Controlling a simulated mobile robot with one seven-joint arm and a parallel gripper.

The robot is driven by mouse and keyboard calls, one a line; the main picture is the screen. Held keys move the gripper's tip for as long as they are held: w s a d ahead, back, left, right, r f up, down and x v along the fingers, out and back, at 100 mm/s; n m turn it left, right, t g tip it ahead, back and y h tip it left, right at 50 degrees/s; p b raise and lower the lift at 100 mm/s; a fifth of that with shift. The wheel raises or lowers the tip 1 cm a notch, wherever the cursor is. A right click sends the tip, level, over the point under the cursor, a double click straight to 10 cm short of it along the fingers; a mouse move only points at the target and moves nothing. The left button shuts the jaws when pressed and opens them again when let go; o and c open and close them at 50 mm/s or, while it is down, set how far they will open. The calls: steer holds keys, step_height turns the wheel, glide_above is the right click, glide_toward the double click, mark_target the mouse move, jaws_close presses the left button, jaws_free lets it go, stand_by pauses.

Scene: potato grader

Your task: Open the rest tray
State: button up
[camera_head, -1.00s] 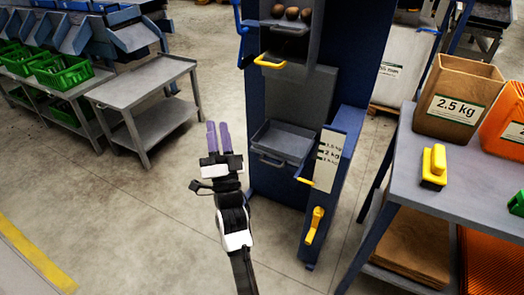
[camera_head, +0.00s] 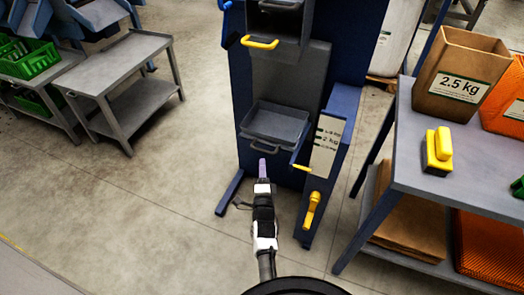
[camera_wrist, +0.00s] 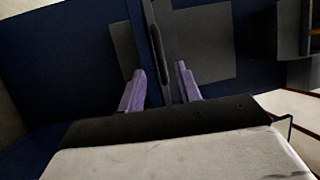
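The grey tray (camera_head: 290,127), which I take as the rest tray, sits low in the blue machine, with a grey bar handle (camera_head: 264,146) on its front. My gripper (camera_head: 262,168) is just in front of and below this handle in the head view, fingers pointing at the machine. In the wrist view my gripper (camera_wrist: 161,85) is open, with its two purple fingers apart. The dark handle bar (camera_wrist: 157,48) runs upright in the picture, ahead of and between the fingertips. I cannot tell whether they touch it.
Above is a compartment with a yellow handle (camera_head: 260,42). A yellow lever (camera_head: 301,167) and a lower yellow handle (camera_head: 312,210) are on the machine's right side. A grey table (camera_head: 470,190) with a 2.5 kg bag stands right.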

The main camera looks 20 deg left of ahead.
mark_target(262, 150)
steer(key=shift+b+x, duration=1.4)
steer(key=shift+x, duration=2.5)
jaws_close()
